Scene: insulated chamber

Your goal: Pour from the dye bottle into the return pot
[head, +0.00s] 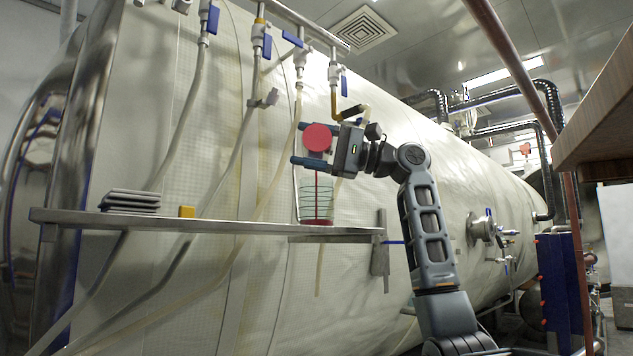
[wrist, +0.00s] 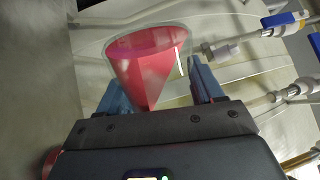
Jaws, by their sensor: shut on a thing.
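My gripper (head: 302,144) is shut on the dye bottle (head: 318,138), a clear vessel with red liquid. In the head view it is tipped over, its round red end facing the camera. The bottle (wrist: 150,60) shows between my two blue fingers in the wrist view, its red liquid slanting across it. A thin red stream (head: 317,184) falls from it into the return pot (head: 303,200). The pot is a clear vessel with ring lines, upright on the shelf below my gripper, with red liquid at its bottom. The pot is not made out in the wrist view.
Hoses and blue-handled valves (head: 267,46) hang in front of the big tank (head: 390,140). A wooden top (head: 600,120) juts in at right.

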